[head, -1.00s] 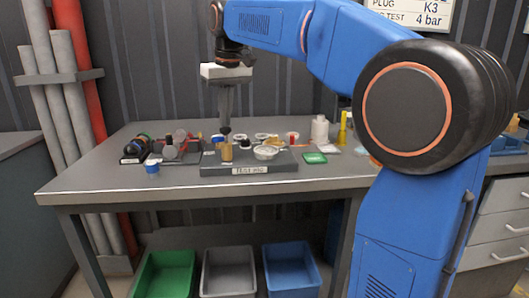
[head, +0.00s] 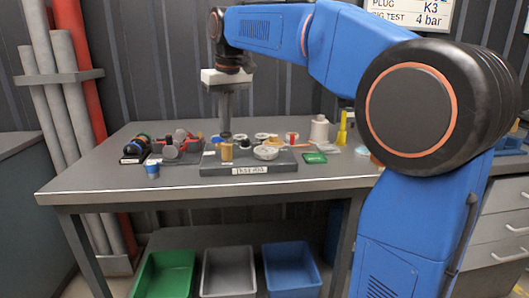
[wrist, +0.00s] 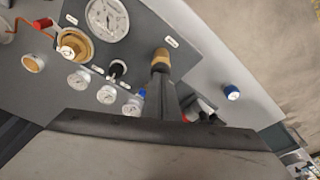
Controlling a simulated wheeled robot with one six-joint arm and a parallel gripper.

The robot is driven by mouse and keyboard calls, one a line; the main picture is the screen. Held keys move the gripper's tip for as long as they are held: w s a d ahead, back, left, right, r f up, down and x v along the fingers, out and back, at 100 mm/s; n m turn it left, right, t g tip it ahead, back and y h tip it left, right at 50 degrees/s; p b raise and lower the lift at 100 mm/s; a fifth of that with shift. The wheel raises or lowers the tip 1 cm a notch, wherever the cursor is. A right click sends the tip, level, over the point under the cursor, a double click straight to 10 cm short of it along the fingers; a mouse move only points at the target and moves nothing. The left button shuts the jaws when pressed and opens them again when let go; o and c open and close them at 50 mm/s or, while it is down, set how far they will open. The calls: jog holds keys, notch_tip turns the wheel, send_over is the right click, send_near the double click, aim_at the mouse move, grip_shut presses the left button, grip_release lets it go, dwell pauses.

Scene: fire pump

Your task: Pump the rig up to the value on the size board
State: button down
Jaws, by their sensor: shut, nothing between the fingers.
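The grey test rig (head: 215,169) stands on the workbench with a label on its front. A brass cylinder (head: 227,153) stands upright at its left; it also shows in the wrist view (wrist: 160,57). My gripper (head: 226,132) points straight down with shut, empty fingers, directly over the cylinder's dark top. They look in contact, but I cannot be sure. In the wrist view my fingertips (wrist: 160,72) overlap the cylinder. A large white dial gauge (head: 266,152) sits on the rig, also in the wrist view (wrist: 107,18); its reading is too small to tell. The size board (head: 412,14), partly cut off, reads "PLUG K3" and "4 bar".
A brass fitting with a white centre (wrist: 73,46) and several small round parts sit near the gauge. A blue cap (head: 152,169) stands left of the rig. The front bench strip is clear.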

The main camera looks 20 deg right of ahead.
jog(key=shift+f, duration=0.45)
jog(key=shift+r, duration=0.1)
jog(key=shift+w+v, duration=0.2)
jog(key=shift+v, duration=0.9)
jog(key=shift+s+x, duration=0.25)
jog(key=shift+x, duration=0.9)
jog(key=shift+w+v, duration=0.25)
jog(key=shift+v, duration=0.85)
